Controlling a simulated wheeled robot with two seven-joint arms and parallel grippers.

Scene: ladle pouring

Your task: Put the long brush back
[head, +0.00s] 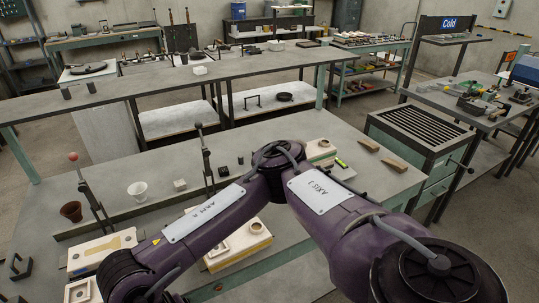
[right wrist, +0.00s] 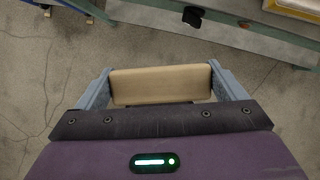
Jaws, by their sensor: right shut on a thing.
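My right gripper (right wrist: 158,70) is shut on a tan, wooden-looking block, which I take to be the long brush (right wrist: 160,86). The block lies across between the two blue-grey fingers; no bristles show. The gripper is over the bare floor, just off the table edge. In the head view my purple right arm crosses the picture toward the lower left, and its gripper cannot be seen. Two tan wooden pieces, one farther (head: 368,145) and one nearer (head: 395,164), lie on the right end of the bench. My left gripper is not in view.
A grated cabinet (head: 422,133) stands at right.

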